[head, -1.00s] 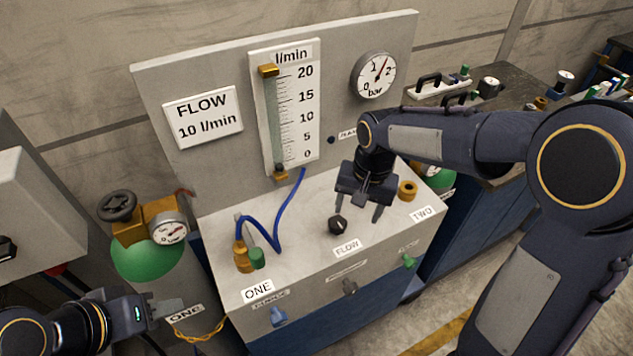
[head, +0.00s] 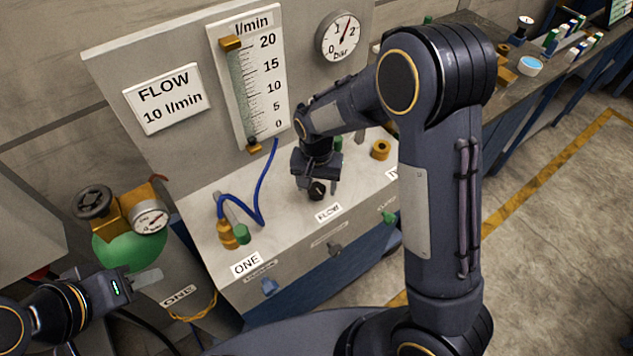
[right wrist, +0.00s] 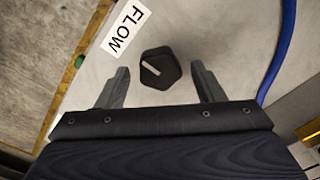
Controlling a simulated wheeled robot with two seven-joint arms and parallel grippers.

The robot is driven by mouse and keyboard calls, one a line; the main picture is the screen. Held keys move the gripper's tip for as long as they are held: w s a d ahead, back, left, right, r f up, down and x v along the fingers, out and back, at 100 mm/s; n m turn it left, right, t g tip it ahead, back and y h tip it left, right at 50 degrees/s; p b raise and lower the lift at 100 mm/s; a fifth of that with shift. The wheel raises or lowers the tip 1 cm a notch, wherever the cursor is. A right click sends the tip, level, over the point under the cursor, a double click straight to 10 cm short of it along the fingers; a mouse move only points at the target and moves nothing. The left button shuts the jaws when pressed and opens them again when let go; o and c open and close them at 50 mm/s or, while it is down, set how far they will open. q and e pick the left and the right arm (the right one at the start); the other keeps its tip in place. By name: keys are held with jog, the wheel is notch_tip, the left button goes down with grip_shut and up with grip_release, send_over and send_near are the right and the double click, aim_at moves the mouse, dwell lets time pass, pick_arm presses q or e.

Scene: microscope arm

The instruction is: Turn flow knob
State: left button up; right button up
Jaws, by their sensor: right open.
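The black flow knob (head: 317,190) stands on the grey bench top behind the FLOW label (head: 328,213). In the right wrist view the knob (right wrist: 159,68) is a dark faceted knob with a pale pointer line. My right gripper (head: 318,188) is over the knob, pointing down. In the wrist view its open fingers (right wrist: 162,85) stand to either side of the knob, with a gap on each side. The flowmeter tube (head: 250,90) has its scale from 0 to 20 l/min. A sign (head: 166,97) reads FLOW 10 l/min. My left gripper (head: 147,280) is at the lower left, away from the knob.
A blue hose (head: 262,185) runs from the flowmeter to a brass fitting (head: 226,234) left of the knob. A green cylinder (head: 130,250) with a gauge stands at left. A brass ring (head: 380,150) lies right of the knob. A pressure gauge (head: 339,38) is on the panel.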

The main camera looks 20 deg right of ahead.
jog(key=shift+c, duration=0.4)
jog(key=c, duration=0.9)
